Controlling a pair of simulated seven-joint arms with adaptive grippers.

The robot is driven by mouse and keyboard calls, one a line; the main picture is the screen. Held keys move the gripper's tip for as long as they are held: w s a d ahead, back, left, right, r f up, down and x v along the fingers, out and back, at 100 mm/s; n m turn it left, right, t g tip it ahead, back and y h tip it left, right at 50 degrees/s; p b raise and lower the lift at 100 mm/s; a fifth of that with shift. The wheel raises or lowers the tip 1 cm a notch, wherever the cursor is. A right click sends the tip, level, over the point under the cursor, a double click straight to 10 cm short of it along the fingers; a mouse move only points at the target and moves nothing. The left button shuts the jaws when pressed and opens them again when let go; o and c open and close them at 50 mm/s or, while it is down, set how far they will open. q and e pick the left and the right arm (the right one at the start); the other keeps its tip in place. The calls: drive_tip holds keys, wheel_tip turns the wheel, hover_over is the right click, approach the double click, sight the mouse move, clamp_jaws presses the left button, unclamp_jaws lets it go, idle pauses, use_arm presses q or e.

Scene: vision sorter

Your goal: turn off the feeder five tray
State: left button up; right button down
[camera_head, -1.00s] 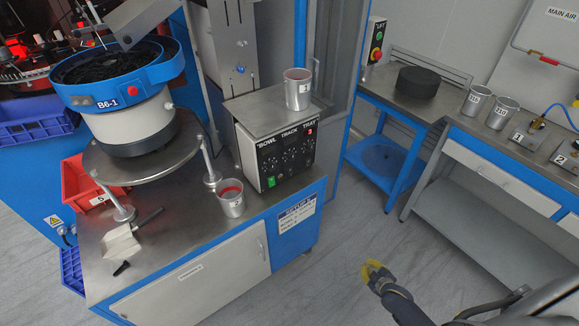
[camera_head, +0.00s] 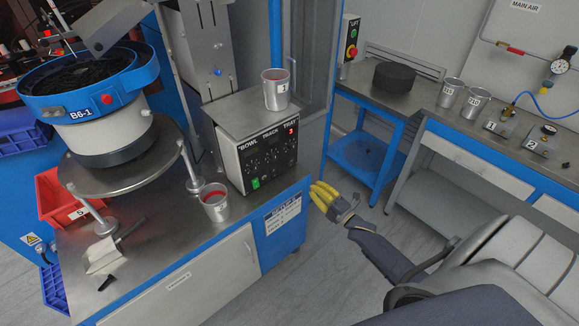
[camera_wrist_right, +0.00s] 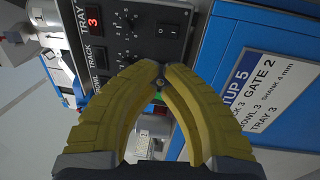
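The control box (camera_head: 229,158) stands on the steel cabinet, its front marked BOWL, TRACK and TRAY. Its TRAY display (camera_head: 291,131) is lit red; in the right wrist view the lit display (camera_wrist_right: 93,20) reads 3. There the TRACK and BOWL displays look dark. A black rocker switch (camera_wrist_right: 168,30) shows near the TRAY end of the panel. A green switch (camera_head: 256,183) is low on the front. My right gripper (camera_head: 314,190) has yellow fingers with tips together and nothing between them, right of the box and apart from it. In the wrist view its fingers (camera_wrist_right: 163,70) cover part of the panel. My left gripper is out of view.
A metal cup (camera_head: 276,92) stands on the box. Another cup (camera_head: 215,206) stands on the cabinet (camera_head: 160,262), left of the box. The blue bowl feeder (camera_head: 95,95) is at left. A setup label (camera_head: 283,214) is on the cabinet's side. Floor between the benches is clear.

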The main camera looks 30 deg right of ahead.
sight(287, 161)
idle(0.3)
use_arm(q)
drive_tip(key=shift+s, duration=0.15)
use_arm(e)
drive_tip(key=x, duration=1.4)
drive_tip(key=shift+f, duration=0.15)
